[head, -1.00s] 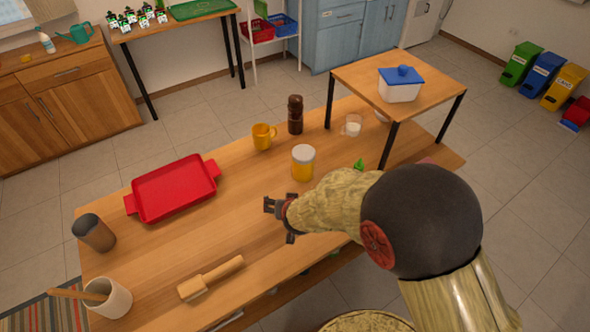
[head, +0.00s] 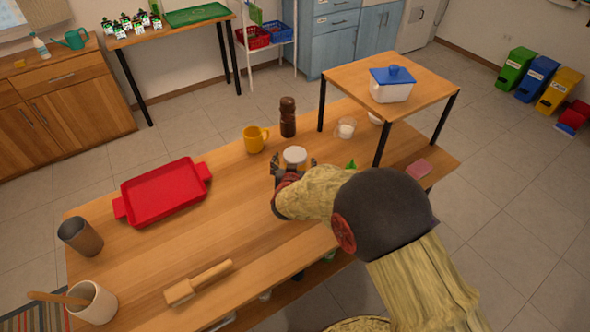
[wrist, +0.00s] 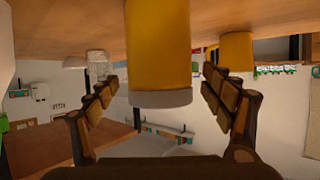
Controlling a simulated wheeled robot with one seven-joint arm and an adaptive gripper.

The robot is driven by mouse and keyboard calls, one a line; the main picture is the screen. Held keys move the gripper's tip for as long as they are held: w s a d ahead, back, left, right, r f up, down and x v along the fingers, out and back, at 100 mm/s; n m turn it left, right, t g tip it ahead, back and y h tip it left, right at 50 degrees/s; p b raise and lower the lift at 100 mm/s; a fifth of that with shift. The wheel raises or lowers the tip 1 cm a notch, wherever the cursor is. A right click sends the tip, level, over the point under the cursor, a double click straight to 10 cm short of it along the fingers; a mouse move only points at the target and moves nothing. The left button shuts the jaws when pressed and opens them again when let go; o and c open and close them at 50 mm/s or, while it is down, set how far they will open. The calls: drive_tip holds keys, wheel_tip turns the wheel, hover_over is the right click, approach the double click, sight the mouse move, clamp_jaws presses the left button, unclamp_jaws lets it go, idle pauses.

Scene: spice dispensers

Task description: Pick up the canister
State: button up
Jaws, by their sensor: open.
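The canister (head: 295,153) is a yellow cylinder with a white lid, standing on the wooden table. In the head view my gripper and arm hide most of its body, and mainly the lid shows. In the wrist view, which is upside down, the yellow canister (wrist: 158,45) fills the upper middle with its white lid lowest. My gripper (head: 293,163) is open, with one finger on each side of the canister in the picture. In the wrist view (wrist: 159,78) gaps show between both fingers and the canister.
A yellow mug (head: 254,140) and a brown mill (head: 288,117) stand behind the canister. A glass (head: 345,128) is to the right, near the raised small table (head: 420,80). The red tray (head: 163,191) lies left.

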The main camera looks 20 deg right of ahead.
drive_tip(key=shift+x, duration=0.8)
drive_tip(key=c, duration=1.3)
drive_tip(key=shift+r, duration=0.15)
drive_tip(key=shift+c, duration=0.2)
